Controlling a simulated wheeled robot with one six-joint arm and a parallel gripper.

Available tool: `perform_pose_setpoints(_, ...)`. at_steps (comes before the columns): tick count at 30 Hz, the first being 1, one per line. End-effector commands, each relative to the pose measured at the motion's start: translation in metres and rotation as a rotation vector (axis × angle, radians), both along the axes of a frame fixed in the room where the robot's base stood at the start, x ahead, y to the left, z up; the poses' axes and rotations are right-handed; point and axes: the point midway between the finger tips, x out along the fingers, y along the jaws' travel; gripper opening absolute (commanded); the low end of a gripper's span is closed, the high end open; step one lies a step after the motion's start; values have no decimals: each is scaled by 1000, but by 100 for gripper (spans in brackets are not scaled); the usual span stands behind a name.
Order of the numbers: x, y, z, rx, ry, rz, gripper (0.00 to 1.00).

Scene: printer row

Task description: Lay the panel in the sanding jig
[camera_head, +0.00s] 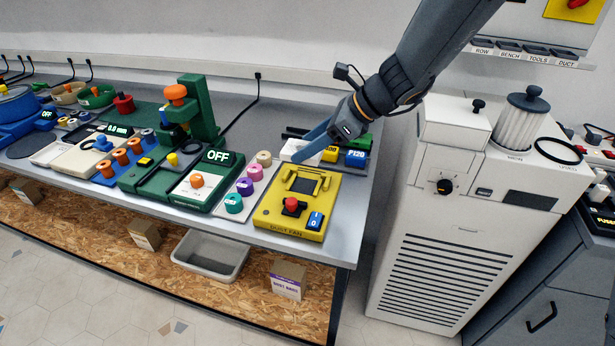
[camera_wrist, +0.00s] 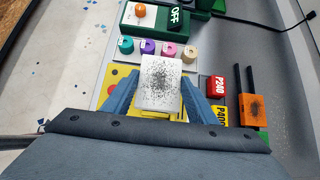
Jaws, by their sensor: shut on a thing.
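My gripper (camera_head: 308,139) is above the right end of the bench, its blue fingers on either side of a white panel (camera_head: 297,150). In the wrist view the panel (camera_wrist: 160,84) is a pale rectangle with dark speckles on its face, between the two fingers (camera_wrist: 158,90). Below the panel is a yellow dust fan box (camera_head: 276,217) with a dark grille framed by raised yellow brackets (camera_head: 303,184); this looks like the jig. The brackets are empty in the head view. In the wrist view the panel and fingers hide most of the box.
Coloured sanding blocks marked P120 (camera_head: 355,157), P240 (camera_wrist: 216,88) and an orange one (camera_wrist: 253,110) stand beside the yellow box. Coloured spools (camera_head: 245,186) and a green machine showing OFF (camera_head: 217,156) are to its left. A white cabinet (camera_head: 440,230) stands right.

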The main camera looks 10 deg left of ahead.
Motion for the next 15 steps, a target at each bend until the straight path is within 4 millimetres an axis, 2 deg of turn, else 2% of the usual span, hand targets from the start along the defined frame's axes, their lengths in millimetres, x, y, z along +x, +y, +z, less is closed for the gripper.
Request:
perform_pose_setpoints(3,-1,-1,-23,-2,7,-1,30)
perform_pose_setpoints(6,-1,-1,-38,-3,6,-1,30)
perform_pose_setpoints(11,0,-1,-51,-1,4,-1,30)
perform_pose_setpoints(15,-1,-1,-71,-2,7,-2,30)
